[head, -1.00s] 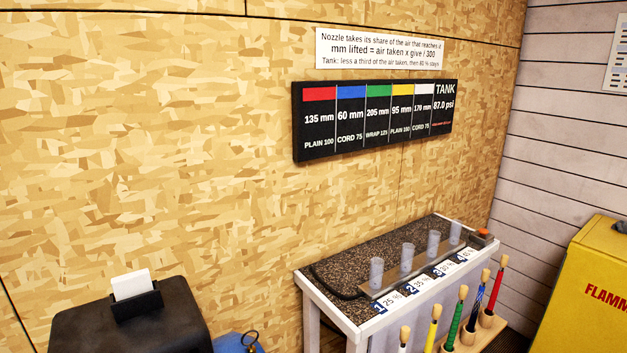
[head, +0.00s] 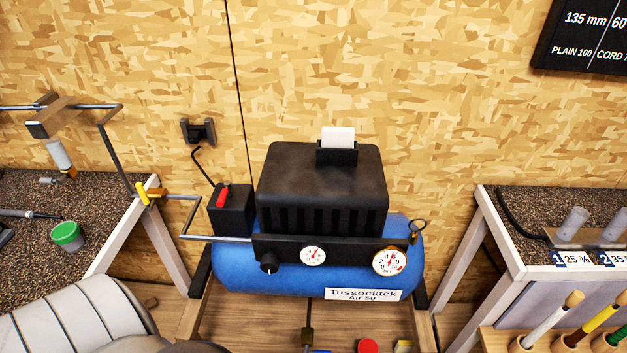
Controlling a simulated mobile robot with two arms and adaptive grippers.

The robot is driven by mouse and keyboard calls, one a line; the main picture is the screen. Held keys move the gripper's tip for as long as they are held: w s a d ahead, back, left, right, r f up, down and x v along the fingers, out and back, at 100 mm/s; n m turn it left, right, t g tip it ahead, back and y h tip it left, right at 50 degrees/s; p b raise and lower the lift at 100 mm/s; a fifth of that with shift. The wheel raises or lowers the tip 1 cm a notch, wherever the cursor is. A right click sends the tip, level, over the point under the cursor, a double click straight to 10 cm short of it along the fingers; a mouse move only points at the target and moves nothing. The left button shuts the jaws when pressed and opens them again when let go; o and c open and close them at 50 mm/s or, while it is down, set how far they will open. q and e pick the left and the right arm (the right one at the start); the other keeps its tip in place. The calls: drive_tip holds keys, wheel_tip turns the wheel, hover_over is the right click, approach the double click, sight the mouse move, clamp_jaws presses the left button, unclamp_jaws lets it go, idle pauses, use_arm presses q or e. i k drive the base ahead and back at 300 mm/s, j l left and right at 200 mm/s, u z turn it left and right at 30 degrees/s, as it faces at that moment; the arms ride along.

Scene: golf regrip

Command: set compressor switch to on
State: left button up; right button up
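The compressor is a blue tank (head: 235,268) labelled "Tussocktek Air 50" with a black ribbed motor cover (head: 320,180) on top, in the middle of the head view. A black switch box (head: 235,215) sits at its left end. A red lever switch (head: 222,196) on that box stands up, slightly tilted; I cannot read an on or off mark. Two round white gauges, a small one (head: 313,256) and a larger one (head: 390,262), and a black knob (head: 268,262) are on the front panel.
A wall outlet (head: 198,131) has a black cord running down to the switch box. A yellow-handled valve (head: 145,193) joins the pipe left of the compressor. Speckled benches stand left (head: 100,205) and right (head: 525,225). A green-lidded jar (head: 67,236) sits on the left bench.

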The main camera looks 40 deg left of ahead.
sight(226, 191)
drive_tip(key=u, duration=1.75)
